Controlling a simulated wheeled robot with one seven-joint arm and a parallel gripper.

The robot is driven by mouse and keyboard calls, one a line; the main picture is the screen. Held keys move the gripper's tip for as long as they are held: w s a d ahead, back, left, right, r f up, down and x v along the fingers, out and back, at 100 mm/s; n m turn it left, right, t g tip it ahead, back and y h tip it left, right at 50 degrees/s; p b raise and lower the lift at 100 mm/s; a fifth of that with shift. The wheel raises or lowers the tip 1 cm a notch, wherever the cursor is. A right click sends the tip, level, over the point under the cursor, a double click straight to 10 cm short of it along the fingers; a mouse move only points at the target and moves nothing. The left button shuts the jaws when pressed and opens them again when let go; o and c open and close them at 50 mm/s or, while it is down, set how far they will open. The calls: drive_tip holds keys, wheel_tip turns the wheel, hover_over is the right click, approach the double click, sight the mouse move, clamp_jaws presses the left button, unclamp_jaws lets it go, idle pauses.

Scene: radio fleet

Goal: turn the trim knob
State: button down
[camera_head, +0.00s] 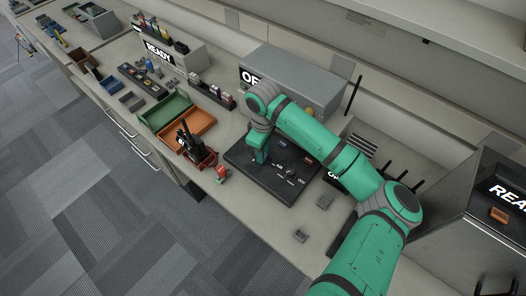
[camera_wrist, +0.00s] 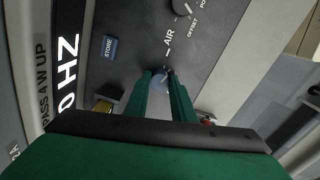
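A dark control panel (camera_head: 238,158) with switches, knobs and white lettering lies on the bench in the head view. My gripper (camera_head: 260,160) points down onto its left part. In the wrist view a small round blue-grey knob (camera_wrist: 160,82) sits between the two fingertips of my gripper (camera_wrist: 159,74). The fingers stand apart, one on each side of it, and partly cover it. I cannot tell whether they press on it. The word AIR is printed just above it; no trim label is readable. A dark knob (camera_wrist: 182,6) marked OFFSET is farther up.
A blue STORE button (camera_wrist: 110,47) and a large HZ display (camera_wrist: 68,50) are left of the fingers. A grey box (camera_head: 290,80) stands behind the panel. An orange tray (camera_head: 203,119) and a green tray (camera_head: 165,112) lie to its left. The bench front is mostly clear.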

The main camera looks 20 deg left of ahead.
drive_tip(key=c, duration=2.5)
unclamp_jaws()
drive_tip(key=shift+m, duration=0.8)
drive_tip(key=shift+c, duration=0.2)
drive_tip(key=o, duration=1.1)
drive_tip(key=shift+c, duration=0.2)
wheel_tip(320, 180, up, 11)
